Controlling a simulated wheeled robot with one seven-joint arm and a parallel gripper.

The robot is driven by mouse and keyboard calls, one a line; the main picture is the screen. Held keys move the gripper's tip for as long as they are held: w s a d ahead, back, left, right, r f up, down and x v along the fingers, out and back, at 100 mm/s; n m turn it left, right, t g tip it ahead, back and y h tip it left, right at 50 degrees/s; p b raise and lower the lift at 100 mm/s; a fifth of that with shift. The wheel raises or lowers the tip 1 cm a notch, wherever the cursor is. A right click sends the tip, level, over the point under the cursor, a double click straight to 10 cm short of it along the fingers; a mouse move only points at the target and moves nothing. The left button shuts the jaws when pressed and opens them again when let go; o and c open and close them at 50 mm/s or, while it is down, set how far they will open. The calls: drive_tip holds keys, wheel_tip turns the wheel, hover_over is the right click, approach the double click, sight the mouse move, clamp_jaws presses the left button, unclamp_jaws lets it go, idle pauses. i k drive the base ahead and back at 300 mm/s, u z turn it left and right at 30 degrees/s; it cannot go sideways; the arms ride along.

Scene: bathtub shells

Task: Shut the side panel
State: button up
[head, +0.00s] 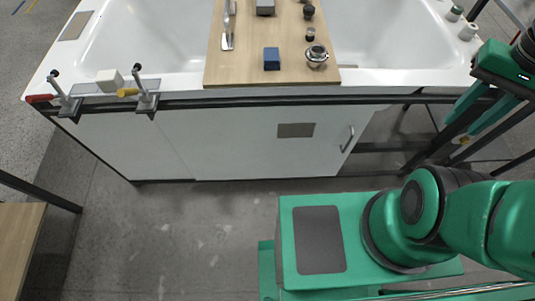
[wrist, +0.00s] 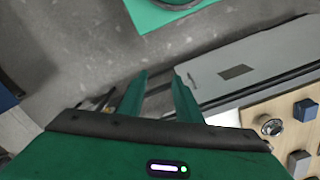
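The white side panel (head: 245,150) stands upright on the front of the bathtub shell, with a grey patch and a metal bar handle (head: 347,138) near its right edge. To its right, an uncovered gap (head: 405,130) shows dark frame bars and floor. My gripper (head: 460,127) is at the right of the gap, apart from the handle. Its two green fingers are spread with nothing seen between them in the wrist view (wrist: 160,80).
A wooden board (head: 270,65) across the tub holds a blue block (head: 271,58), a metal knob and other small items. Two clamps (head: 145,95) grip the tub's left rim. A wooden table (head: 20,245) stands at the lower left. The floor before the panel is clear.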

sight(286, 142)
drive_tip(key=u, duration=0.25)
drive_tip(key=k, duration=0.85)
drive_tip(key=u, duration=0.35)
